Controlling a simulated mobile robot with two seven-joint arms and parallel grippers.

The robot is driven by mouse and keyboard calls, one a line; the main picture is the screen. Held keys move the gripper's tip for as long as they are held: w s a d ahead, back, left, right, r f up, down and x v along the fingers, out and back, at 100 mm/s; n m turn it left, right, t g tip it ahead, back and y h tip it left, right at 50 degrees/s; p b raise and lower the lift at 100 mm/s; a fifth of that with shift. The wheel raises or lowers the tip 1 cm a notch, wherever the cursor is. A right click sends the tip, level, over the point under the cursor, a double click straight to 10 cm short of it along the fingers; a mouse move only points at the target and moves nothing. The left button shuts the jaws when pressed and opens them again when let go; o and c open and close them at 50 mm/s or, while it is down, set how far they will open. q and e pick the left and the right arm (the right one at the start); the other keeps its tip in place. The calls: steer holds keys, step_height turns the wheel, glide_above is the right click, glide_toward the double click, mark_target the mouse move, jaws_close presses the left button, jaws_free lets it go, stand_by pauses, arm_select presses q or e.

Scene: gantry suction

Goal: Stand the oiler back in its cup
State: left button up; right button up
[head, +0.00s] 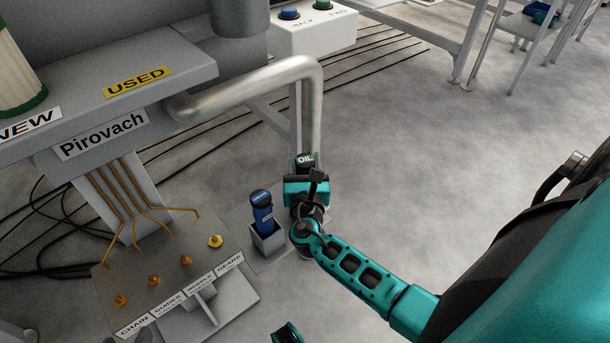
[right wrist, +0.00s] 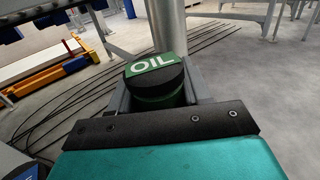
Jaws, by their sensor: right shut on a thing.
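A cup under the oiler is hidden behind my gripper and wrist in the head view, so I cannot tell whether the oiler is seated.
A blue bottle (head: 262,212) stands in a grey square cup (head: 267,241) just left of my right gripper. A thick bent pipe (head: 255,82) rises behind. A plate with brass fittings (head: 170,250) lies left. Open floor (head: 430,150) is on the right.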

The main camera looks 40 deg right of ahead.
step_height(320, 180, down, 3)
steer(key=shift+r+b, duration=0.1)
steer(key=shift+b, duration=0.5)
steer(key=shift+r, duration=0.1)
steer(key=o, duration=1.3)
steer(key=shift+f, duration=0.25)
steer(key=shift+r, duration=0.1)
